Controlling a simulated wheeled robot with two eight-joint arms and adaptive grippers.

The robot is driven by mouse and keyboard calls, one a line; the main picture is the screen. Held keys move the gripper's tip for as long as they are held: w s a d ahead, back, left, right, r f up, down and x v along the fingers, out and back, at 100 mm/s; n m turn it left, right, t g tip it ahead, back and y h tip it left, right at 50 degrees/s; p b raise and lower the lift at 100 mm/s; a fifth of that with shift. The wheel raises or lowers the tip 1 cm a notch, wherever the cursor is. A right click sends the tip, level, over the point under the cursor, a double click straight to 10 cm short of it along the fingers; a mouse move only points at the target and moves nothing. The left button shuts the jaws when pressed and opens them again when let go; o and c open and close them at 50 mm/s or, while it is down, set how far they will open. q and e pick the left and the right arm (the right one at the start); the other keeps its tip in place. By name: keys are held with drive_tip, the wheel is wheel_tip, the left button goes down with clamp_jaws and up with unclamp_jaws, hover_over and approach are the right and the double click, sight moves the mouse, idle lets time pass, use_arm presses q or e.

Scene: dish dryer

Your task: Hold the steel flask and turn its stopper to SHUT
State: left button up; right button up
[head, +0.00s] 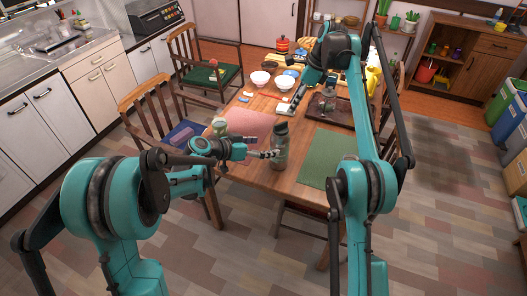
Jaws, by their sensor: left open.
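A tall grey flask (281,150) stands upright near the front edge of the wooden table, between a pink mat and a green mat. Its dark stopper (281,128) is on top; any marking on it is too small to read. My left gripper (268,154) is open, pointing right, with its fingertips at the flask's left side. I cannot tell whether they touch it. My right gripper (290,107) is higher and farther back over the table, pointing down and left. Its fingers are too small to tell open from shut.
The pink mat (250,122) and green mat (328,157) flank the flask. A pale green jar (220,127) stands left. A dark tray (342,112) with a clear bottle (328,101) is behind. White bowls (260,79) are farther back. Chairs (150,105) surround the table.

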sight(271, 148)
use_arm(q)
drive_tip(key=w+f+m+h, duration=0.1)
drive_tip(key=w+f, duration=0.1)
drive_tip(key=w+f+m+t+h, duration=0.1)
drive_tip(key=w+f, duration=0.1)
drive_tip(key=shift+w+d+f, duration=0.1)
drive_tip(key=shift+w+f, duration=0.1)
drive_tip(key=shift+w, duration=0.2)
drive_tip(key=f, duration=0.1)
drive_tip(key=w+f+h, duration=0.1)
drive_tip(key=f+m+t+h, duration=0.1)
drive_tip(key=shift+w+a+f, duration=0.25)
drive_tip(key=shift+w, duration=0.05)
drive_tip(key=shift+w+a+f+m+h, duration=0.1)
drive_tip(key=shift+f+m+h, duration=0.2)
drive_tip(key=shift+f+h, duration=0.15)
drive_tip(key=shift+x, duration=3.9)
drive_tip(key=shift+a+f, duration=0.1)
drive_tip(key=c, duration=2)
